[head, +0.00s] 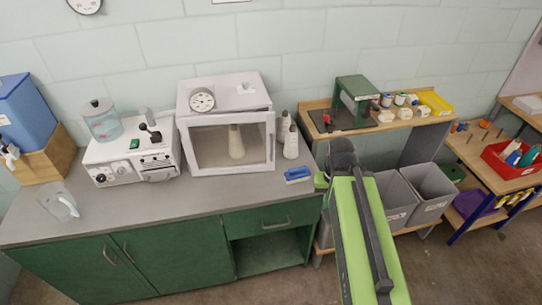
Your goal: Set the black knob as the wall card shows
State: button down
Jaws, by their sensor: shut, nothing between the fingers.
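A white machine (128,158) with a clear water tank stands on the grey counter. A small dark knob (101,178) is low on the left of its front, and a paler round control (122,169) is to its right. The knob's setting is too small to read. A white wall card (230,1) is cut off by the top edge, so its content is hidden. My gripper (341,150) is at the end of my green arm, right of the counter. It is shut and empty, far from the machine and touching nothing I can make out.
A white glass-fronted cabinet (225,82) stands between the machine and my arm. A blue-and-white brush (298,174) lies near the counter's right end. A glass jug (61,204) stands at the left. Grey bins (428,182) are right of my arm. The counter's front strip is clear.

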aim_at(100, 178)
jog(key=z, duration=5.8)
jog(key=i, duration=0.1)
jog(key=z, duration=2.9)
jog(key=k, duration=0.4)
jog(key=z, duration=1.5)
